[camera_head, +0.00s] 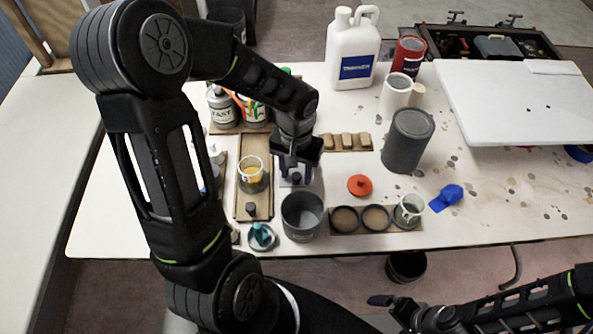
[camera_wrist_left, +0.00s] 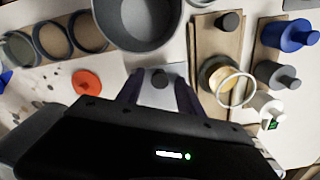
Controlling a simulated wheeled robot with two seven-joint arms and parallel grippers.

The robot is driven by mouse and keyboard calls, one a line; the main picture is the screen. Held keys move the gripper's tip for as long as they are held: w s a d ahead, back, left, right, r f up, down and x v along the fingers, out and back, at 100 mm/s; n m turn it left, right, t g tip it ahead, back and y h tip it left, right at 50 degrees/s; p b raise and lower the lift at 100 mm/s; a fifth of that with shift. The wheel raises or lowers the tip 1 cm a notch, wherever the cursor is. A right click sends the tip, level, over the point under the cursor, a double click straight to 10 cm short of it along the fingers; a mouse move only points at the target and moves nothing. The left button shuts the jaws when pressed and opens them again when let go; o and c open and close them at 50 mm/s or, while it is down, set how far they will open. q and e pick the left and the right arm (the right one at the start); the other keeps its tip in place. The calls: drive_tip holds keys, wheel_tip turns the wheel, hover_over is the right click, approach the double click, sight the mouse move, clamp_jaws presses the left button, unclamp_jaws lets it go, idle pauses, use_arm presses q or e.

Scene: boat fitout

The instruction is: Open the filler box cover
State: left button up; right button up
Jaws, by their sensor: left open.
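A small light-grey box cover with a dark round knob (camera_wrist_left: 160,80), which I take for the filler box cover, lies flat on the table. In the head view its knob (camera_head: 296,179) shows just below my left gripper (camera_head: 295,168). My left gripper also shows in the left wrist view (camera_wrist_left: 160,92), open, with one finger on each side of the cover and the knob between the tips. I cannot tell whether the fingers touch it. The gripper body hides part of the cover. My right gripper (camera_head: 402,308) is low at the right, off the table; its jaws are unclear.
A grey pot (camera_head: 302,216) stands close in front of the cover. A wooden board (camera_head: 254,205) with a yellow-filled cup (camera_head: 251,172) is to the left. An orange disc (camera_head: 360,185), a holder with round wells (camera_head: 375,219) and a grey canister (camera_head: 408,140) are to the right.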

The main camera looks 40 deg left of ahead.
sight(297, 175)
use_arm(q)
wheel_tip(297, 175, up, 8)
drive_tip(key=shift+f, duration=0.1)
idle(0.5)
idle(0.4)
